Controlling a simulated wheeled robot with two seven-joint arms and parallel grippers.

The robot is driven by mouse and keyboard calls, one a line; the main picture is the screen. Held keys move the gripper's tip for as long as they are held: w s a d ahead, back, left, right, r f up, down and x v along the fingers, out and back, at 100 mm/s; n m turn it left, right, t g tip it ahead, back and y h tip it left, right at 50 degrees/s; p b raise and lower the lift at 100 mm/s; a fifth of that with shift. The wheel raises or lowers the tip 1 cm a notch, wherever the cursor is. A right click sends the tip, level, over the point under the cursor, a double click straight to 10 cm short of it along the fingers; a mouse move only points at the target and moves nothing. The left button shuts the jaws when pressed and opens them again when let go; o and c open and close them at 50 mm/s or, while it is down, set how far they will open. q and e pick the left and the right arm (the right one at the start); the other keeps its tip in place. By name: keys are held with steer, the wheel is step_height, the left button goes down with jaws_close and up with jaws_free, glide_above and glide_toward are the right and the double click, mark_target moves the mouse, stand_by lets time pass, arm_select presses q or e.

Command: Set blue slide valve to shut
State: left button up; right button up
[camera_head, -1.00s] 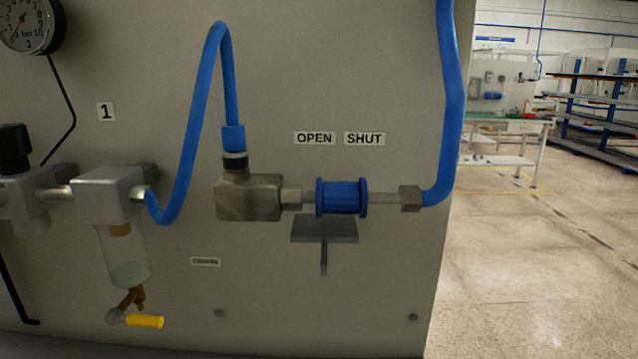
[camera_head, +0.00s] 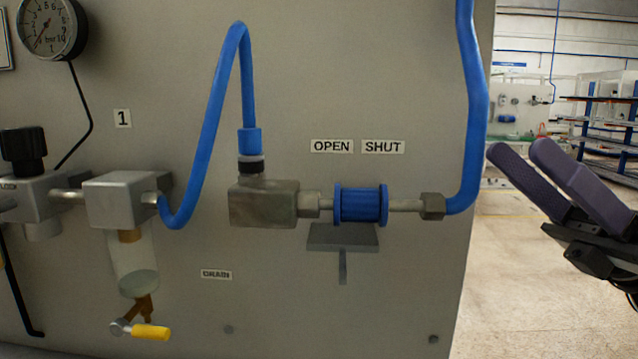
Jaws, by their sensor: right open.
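The blue slide valve (camera_head: 361,205) is a ribbed blue sleeve with a flange at each end, on a horizontal metal pipe on the grey panel. It sits between a left hex nut and a bare stretch of pipe (camera_head: 405,205) on its right. The OPEN label (camera_head: 332,146) is above its left part and the SHUT label (camera_head: 383,147) is above and to its right. The sleeve is nearer the left nut. My right gripper (camera_head: 515,150) is at the right edge of the picture, right of the panel, open and empty, apart from the valve. My left gripper is out of view.
The grey panel (camera_head: 300,290) ends right of the valve. A blue hose (camera_head: 475,110) runs up near that edge. A grey bracket (camera_head: 342,237) is under the valve. A filter bowl (camera_head: 134,265) with a yellow-handled drain (camera_head: 150,332) is at left. Open floor lies right.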

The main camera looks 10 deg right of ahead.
mark_target(352, 199)
steer(key=w+a+f+n+g+h, duration=0.1)
steer(key=a+f+n+g+h, duration=0.15)
steer(key=a+f, duration=0.5)
steer(key=shift+n+t, duration=0.35)
steer(key=shift+t, duration=0.1)
steer(key=p+x, duration=0.3)
steer(key=x, duration=0.7)
steer(key=shift+w+a+p, duration=0.15)
steer(key=shift+a+p, duration=0.15)
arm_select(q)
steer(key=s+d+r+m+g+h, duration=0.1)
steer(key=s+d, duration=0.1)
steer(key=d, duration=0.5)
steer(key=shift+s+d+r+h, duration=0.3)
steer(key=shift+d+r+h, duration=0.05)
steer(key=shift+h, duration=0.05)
arm_select(e)
steer(key=shift+a, duration=0.35)
steer(key=shift+c, duration=0.4)
